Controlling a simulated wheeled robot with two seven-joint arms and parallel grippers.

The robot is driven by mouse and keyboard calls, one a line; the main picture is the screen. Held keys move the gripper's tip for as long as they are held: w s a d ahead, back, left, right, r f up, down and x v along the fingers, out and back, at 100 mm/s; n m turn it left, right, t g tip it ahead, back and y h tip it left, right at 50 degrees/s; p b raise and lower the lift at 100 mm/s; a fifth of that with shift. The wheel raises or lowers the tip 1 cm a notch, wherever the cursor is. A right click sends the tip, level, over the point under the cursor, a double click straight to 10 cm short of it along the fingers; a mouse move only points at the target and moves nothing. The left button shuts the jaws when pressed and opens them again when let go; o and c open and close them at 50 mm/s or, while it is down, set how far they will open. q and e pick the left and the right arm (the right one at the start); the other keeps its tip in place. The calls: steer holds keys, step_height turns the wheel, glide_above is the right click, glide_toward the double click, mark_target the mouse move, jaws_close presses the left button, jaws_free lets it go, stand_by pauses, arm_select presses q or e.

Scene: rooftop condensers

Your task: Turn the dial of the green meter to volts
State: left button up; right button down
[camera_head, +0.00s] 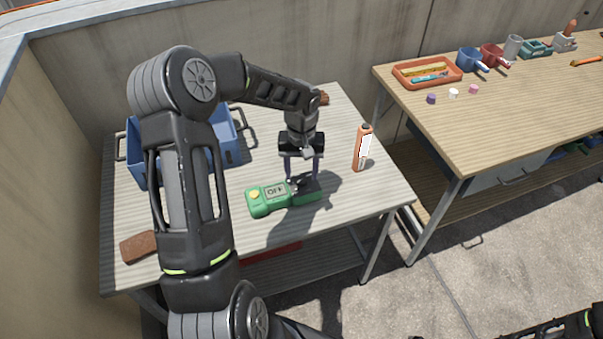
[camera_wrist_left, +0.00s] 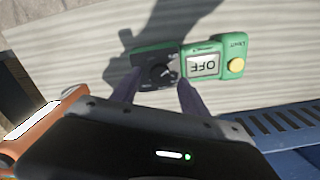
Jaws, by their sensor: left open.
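The green meter (camera_head: 262,207) lies flat on the near table, its screen reading OFF and a yellow button at its left end. It also shows in the left wrist view (camera_wrist_left: 228,48). Its black dial (camera_wrist_left: 161,73) has a pale pointer mark; in the head view the gripper partly hides it. My left gripper (camera_head: 303,178) points down over the dial end of the meter. In the left wrist view its two purple fingers (camera_wrist_left: 157,85) are apart, one on each side of the dial; I cannot tell whether they touch it.
An orange can (camera_head: 358,160) with a white label stands right of the meter. A blue crate (camera_head: 229,150) is at the back left, partly behind my arm. A brown block (camera_head: 138,247) lies at the front left. A second bench (camera_head: 480,130) holds a tray, cups and small items.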

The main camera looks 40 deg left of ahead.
arm_select(q)
steer(key=shift+f, duration=1)
steer(key=shift+c, duration=0.3)
jaws_close()
